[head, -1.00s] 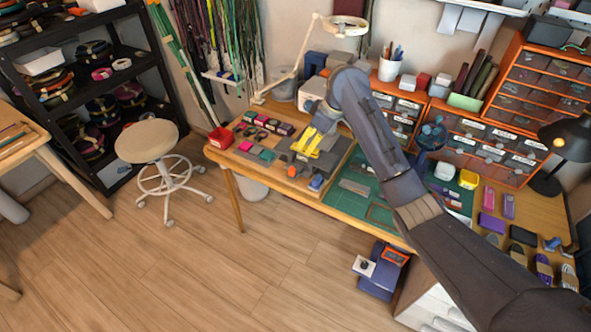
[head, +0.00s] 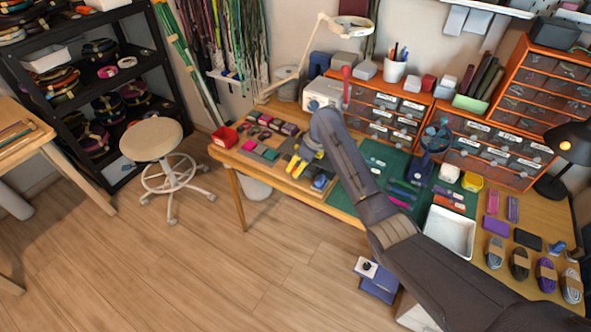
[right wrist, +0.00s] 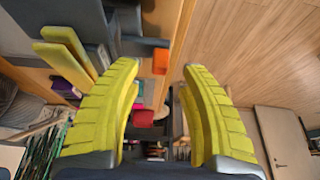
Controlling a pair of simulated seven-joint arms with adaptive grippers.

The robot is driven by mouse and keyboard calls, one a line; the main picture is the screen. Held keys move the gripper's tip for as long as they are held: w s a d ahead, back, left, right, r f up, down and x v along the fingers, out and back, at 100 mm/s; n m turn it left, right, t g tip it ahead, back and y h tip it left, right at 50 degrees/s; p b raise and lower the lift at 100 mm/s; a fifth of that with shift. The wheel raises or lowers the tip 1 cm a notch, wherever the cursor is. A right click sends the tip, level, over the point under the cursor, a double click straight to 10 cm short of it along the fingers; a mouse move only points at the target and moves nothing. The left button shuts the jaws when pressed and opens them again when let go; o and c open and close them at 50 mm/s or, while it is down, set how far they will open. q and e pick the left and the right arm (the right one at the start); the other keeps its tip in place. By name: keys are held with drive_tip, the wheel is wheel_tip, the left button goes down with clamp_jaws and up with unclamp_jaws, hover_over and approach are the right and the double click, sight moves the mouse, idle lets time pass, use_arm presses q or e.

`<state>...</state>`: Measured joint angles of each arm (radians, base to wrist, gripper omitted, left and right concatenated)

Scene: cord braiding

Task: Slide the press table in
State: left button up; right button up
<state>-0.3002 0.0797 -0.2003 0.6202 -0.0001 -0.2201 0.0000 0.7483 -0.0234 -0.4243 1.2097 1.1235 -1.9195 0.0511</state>
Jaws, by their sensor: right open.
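The press seems to be the pale box-shaped machine (head: 322,93) with a red-knobbed lever (head: 346,85) at the back of the workbench. I cannot make out its sliding table; my right forearm covers the area in front of it. My right gripper (head: 298,166) has yellow fingers and hangs over the bench's front left part, in front of the press. In the right wrist view its two fingers (right wrist: 160,105) are spread wide with nothing between them. My left gripper is not in view.
A red bin (head: 224,137) stands at the bench's left corner, beside several small coloured pieces. A white tray (head: 450,232) lies right of my arm. Orange drawer units (head: 500,140) line the back. A stool (head: 152,140) stands on the floor, left of the bench.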

sight(296, 169)
drive_tip(key=shift+x, duration=1.6)
clamp_jaws()
